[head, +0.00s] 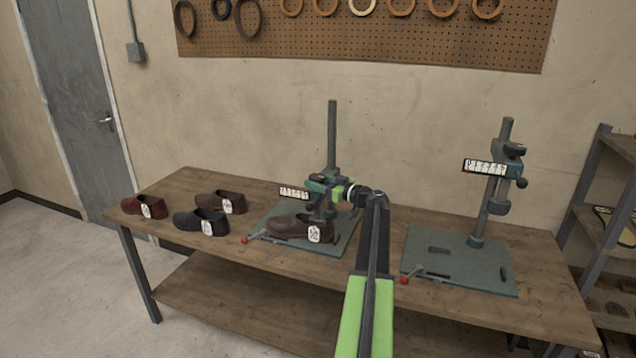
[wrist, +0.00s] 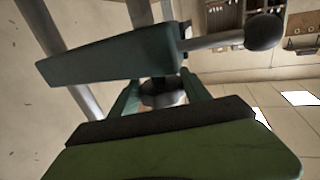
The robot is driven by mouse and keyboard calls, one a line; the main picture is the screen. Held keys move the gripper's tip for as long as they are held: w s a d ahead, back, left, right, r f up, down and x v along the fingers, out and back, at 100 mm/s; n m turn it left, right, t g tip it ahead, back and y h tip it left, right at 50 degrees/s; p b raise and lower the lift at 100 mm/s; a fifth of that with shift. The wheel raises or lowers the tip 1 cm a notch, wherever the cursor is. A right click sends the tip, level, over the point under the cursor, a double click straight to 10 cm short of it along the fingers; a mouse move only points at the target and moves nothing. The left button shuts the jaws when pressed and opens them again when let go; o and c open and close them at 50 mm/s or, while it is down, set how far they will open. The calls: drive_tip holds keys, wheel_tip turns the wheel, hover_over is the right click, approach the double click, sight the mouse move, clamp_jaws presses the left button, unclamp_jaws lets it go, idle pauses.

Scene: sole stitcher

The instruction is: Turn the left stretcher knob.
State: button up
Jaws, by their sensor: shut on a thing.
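The left stretcher (head: 332,130) stands on the bench with its post upright and a brown shoe (head: 287,226) on its base. My gripper (head: 344,191) is at the right side of its teal head. It is shut on the left stretcher knob, which my gripper hides in the head view. In the wrist view, a rounded grey piece (wrist: 162,93) shows partly beyond the dark pad and green edge of my gripper. Above it are a teal block (wrist: 110,57) and a rod with a dark ball end (wrist: 264,32), outside my gripper.
A second stretcher (head: 484,220) stands to the right on its own base. Red-tipped levers sit at the front of both bases. Several shoes (head: 201,222) stand at the bench's left. A shelf rack (head: 588,190) is at far right. A pegboard (head: 365,45) hangs behind.

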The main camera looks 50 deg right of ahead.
drive_tip(key=shift+n+y, duration=0.6)
drive_tip(key=shift+y, duration=0.3)
drive_tip(key=o, duration=1.4)
drive_tip(key=s, duration=0.5)
drive_tip(key=s+d, duration=0.1)
drive_tip(key=s, duration=0.5)
drive_tip(key=s+d, duration=0.1)
drive_tip(key=s, duration=0.5)
drive_tip(key=shift+s+d, duration=0.15)
